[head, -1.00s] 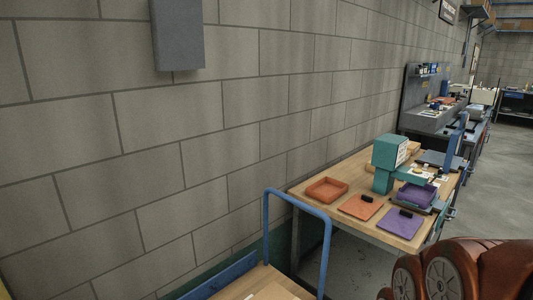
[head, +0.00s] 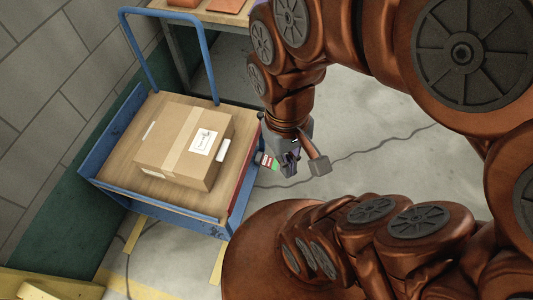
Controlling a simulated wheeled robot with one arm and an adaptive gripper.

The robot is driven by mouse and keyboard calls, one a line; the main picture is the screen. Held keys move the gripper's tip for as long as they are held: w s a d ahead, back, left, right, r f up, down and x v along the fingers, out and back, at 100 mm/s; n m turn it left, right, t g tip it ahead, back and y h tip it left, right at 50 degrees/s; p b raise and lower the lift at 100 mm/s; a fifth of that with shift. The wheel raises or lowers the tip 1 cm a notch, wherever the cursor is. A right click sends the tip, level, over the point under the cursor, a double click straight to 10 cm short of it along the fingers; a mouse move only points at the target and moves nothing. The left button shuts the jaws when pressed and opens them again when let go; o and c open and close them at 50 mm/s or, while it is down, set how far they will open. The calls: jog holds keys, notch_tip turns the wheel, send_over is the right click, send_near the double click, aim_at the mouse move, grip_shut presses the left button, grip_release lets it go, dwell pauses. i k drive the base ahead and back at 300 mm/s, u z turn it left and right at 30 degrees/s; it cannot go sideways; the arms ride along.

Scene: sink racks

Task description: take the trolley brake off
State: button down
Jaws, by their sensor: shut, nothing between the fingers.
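The blue trolley (head: 110,192) with a wooden deck stands at the left of the head view. A cardboard box (head: 165,142) with a white label lies on its deck. A red strip (head: 241,195) runs along the trolley's right side. A small part with red, white and green faces (head: 267,161) shows at that side, close to my gripper; I cannot tell whether it is the brake. My gripper (head: 289,168) is shut and empty, pointing down just right of the trolley. Whether it touches the small part is unclear, and my arm hides some of this area.
A workbench (head: 212,14) with orange items stands behind the trolley's blue handle (head: 207,60). The block wall (head: 40,130) and its green base are on the left. Yellow floor markings (head: 137,235) lie in front.

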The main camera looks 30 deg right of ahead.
aim_at(268, 162)
jog(key=u, duration=1.45)
jog(key=k, duration=0.85)
jog(key=z, duration=1)
jog(key=i, duration=0.45)
